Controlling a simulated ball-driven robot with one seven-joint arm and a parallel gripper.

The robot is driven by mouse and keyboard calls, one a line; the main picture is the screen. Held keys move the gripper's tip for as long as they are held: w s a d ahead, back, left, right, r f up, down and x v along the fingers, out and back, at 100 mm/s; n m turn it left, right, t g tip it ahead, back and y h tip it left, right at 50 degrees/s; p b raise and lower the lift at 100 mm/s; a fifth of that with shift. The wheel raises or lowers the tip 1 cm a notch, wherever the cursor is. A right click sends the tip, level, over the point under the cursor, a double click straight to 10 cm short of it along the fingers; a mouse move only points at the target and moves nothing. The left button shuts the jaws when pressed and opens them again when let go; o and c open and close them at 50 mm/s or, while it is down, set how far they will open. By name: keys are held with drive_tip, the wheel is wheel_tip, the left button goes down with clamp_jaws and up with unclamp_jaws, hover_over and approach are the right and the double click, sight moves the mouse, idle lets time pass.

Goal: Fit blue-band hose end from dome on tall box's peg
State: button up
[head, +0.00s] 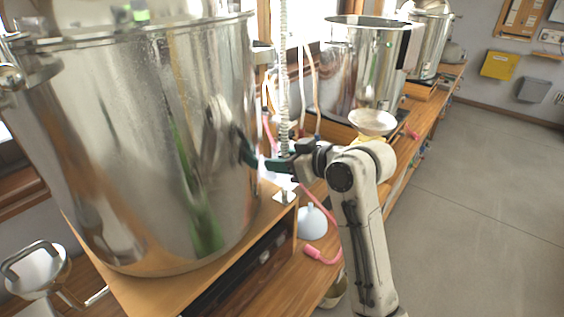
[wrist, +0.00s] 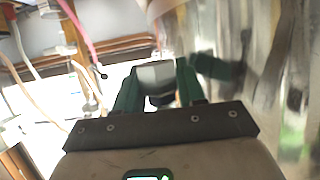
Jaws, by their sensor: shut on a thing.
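My gripper (head: 252,156) reaches left, close beside the shiny wall of the big steel pot (head: 150,140). In the wrist view its green fingers (wrist: 157,85) are shut on a pale grey piece (wrist: 155,72). I cannot tell whether this piece is a hose end, and no blue band shows on it. A ribbed whitish hose (head: 283,70) hangs upright just behind the gripper. Thin pale hoses and a pink hose (wrist: 78,32) with a dark tip hang at the left of the wrist view. I cannot make out the tall box or its peg.
A pink hose end (head: 322,256) and a pale blue funnel-like thing (head: 312,223) lie on the wooden bench (head: 270,290). A second steel pot (head: 358,70) and a pale bowl (head: 372,121) stand farther back. The grey floor (head: 470,220) at right is clear.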

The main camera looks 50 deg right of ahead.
sight(284, 188)
drive_tip(key=shift+f+b, duration=1.7)
drive_tip(key=shift+f, duration=0.1)
drive_tip(key=shift+f+b, duration=0.3)
drive_tip(key=shift+f, duration=0.4)
drive_tip(key=shift+p, duration=0.45)
drive_tip(key=shift+f+b, duration=0.8)
drive_tip(key=shift+f, duration=0.75)
idle(0.4)
drive_tip(key=o, duration=1.3)
drive_tip(key=shift+c, duration=0.2)
